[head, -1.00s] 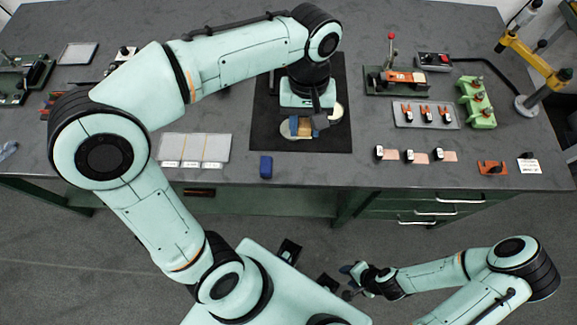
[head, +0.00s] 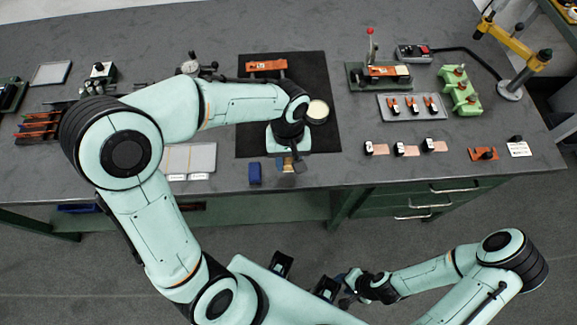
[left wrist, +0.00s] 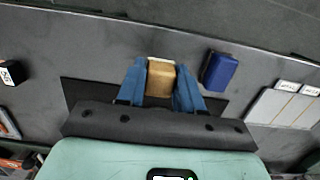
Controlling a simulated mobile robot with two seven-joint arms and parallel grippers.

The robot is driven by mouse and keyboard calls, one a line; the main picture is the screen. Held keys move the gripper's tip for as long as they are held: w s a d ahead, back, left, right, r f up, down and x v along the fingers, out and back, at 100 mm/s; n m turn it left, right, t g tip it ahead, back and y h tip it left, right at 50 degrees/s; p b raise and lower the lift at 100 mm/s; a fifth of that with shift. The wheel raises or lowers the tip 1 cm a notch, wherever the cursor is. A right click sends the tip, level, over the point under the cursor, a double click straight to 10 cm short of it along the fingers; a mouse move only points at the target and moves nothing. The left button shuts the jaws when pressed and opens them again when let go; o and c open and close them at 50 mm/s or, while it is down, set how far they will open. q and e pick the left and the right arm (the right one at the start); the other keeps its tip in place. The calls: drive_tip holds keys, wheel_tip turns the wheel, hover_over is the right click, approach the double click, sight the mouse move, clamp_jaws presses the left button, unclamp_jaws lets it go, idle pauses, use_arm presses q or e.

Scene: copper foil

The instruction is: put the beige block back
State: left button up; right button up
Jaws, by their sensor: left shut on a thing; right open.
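The beige block (left wrist: 160,78) is between the two blue fingers of my left gripper (left wrist: 160,88) in the left wrist view. The gripper is shut on it. In the head view my left gripper (head: 289,165) points down near the table's front edge, just past the front edge of the black mat (head: 253,135). The block is mostly hidden there, and I cannot tell whether it touches the table. A blue block (head: 255,174) stands just left of the gripper; it also shows in the left wrist view (left wrist: 220,71). My right gripper (head: 349,291) is open, low in front of the table.
White labelled panels (head: 198,160) lie left of the blue block. Small black-and-copper pieces (head: 402,150) lie to the right. Bare table lies between the gripper and these pieces.

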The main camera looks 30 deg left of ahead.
sight(289, 166)
use_arm(q)
drive_tip(key=shift+f, duration=1.95)
use_arm(e)
drive_tip(key=shift+s+f, duration=0.1)
drive_tip(key=shift+f, duration=0.2)
use_arm(q)
drive_tip(key=shift+f+b, duration=0.2)
drive_tip(key=shift+b, duration=0.15)
drive_tip(key=o, duration=0.9)
drive_tip(key=shift+o, duration=0.2)
use_arm(e)
drive_tip(key=shift+s+f, duration=0.1)
use_arm(q)
drive_tip(key=shift+r, duration=0.2)
drive_tip(key=shift+r, duration=0.3)
drive_tip(key=r, duration=0.3)
drive_tip(key=r+p, duration=0.1)
drive_tip(key=r, duration=0.3)
drive_tip(key=w+r+p, duration=0.1)
drive_tip(key=r, duration=0.3)
drive_tip(key=shift+w+a+r, duration=0.1)
drive_tip(key=shift+a+r, duration=0.1)
drive_tip(key=shift+a, duration=0.15)
use_arm(e)
drive_tip(key=shift+w+r, duration=0.35)
drive_tip(key=shift+r, duration=0.25)
drive_tip(key=shift+w+r, duration=0.3)
drive_tip(key=shift+r, duration=0.25)
